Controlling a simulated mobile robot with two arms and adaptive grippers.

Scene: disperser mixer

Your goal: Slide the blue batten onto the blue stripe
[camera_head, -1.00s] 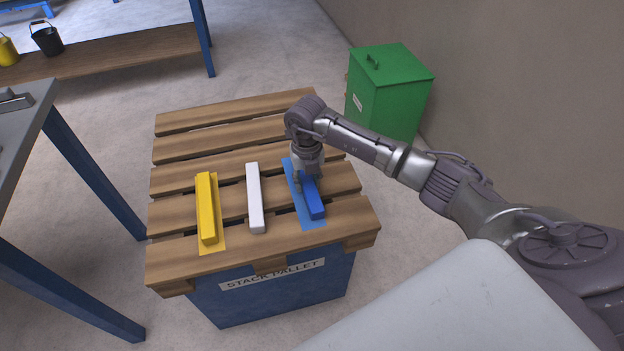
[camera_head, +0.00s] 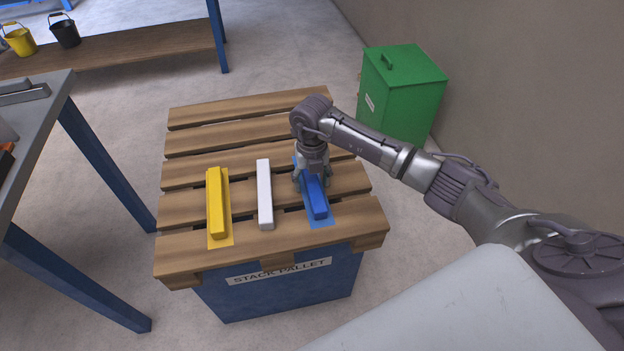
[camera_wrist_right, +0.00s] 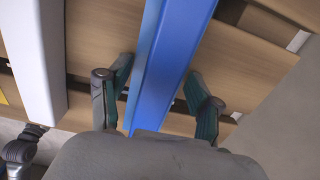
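The blue batten (camera_head: 316,199) lies lengthwise on the flat blue stripe (camera_head: 324,222) on the pallet. The rear part of the batten is hidden under my right gripper (camera_head: 313,184). The batten also shows in the right wrist view (camera_wrist_right: 172,60), running between the two fingers (camera_wrist_right: 160,78). The fingers stand on either side of it, spread, with small gaps visible.
A white batten (camera_head: 265,195) and a yellow batten (camera_head: 216,205) on a yellow stripe lie to the left on the slatted pallet (camera_head: 200,255). A green bin (camera_head: 405,90) stands behind right. A grey table (camera_head: 45,110) is at left. The pallet's back slats are clear.

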